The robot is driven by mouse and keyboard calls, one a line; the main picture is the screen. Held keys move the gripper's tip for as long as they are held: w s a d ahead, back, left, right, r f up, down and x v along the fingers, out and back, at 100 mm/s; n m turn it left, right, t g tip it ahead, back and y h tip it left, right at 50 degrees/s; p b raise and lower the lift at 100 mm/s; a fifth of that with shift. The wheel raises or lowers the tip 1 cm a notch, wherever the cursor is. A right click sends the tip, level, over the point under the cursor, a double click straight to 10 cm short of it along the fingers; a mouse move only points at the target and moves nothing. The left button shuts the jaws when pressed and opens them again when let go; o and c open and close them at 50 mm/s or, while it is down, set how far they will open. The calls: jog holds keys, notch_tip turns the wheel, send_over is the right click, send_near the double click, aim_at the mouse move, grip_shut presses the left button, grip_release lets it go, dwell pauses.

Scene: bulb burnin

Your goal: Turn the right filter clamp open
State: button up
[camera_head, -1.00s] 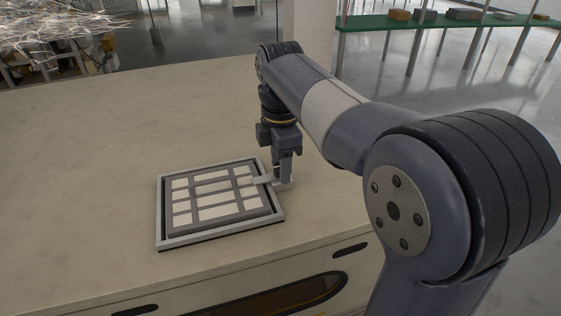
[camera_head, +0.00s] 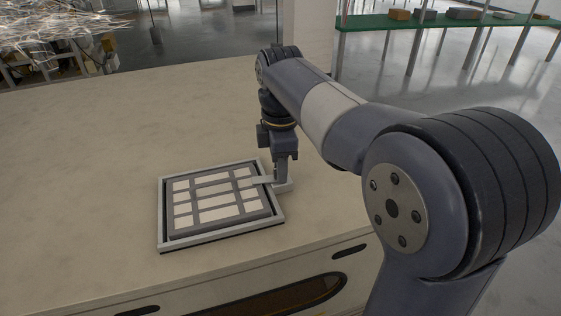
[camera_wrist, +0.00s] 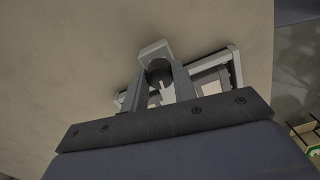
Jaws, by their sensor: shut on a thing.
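The filter frame (camera_head: 161,226) lies flat on the bench with a grey lattice filter (camera_head: 214,190) and white panels inside it. The right filter clamp (camera_head: 263,181) is a light grey bar at the frame's right side, and its inner end reaches over the filter's edge. My gripper (camera_head: 284,176) points down at the clamp's outer part and is shut on it. In the wrist view, the two fingers (camera_wrist: 160,88) stand on either side of a dark round part of the clamp, with a pale end (camera_wrist: 154,50) showing beyond. The fingers hide part of the clamp.
The beige bench top (camera_head: 90,150) is clear to the left and behind the frame. Its front edge, with dark handle slots (camera_head: 350,250), is close in front. A green shelf (camera_head: 450,20) with several boxes stands far off at the back right.

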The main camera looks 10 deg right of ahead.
jog(key=m+p, duration=0.1)
jog(key=m, duration=0.2)
jog(key=shift+r+m+p, duration=0.15)
jog(key=shift+m+p, duration=0.15)
jog(key=m+p, duration=0.1)
jog(key=m, duration=0.3)
jog(key=shift+m, duration=0.3)
jog(key=m, duration=0.4)
jog(key=shift+m, duration=2.1)
jog(key=o, duration=1)
notch_tip(320, 180, up, 11)
jog(key=shift+f, duration=0.2)
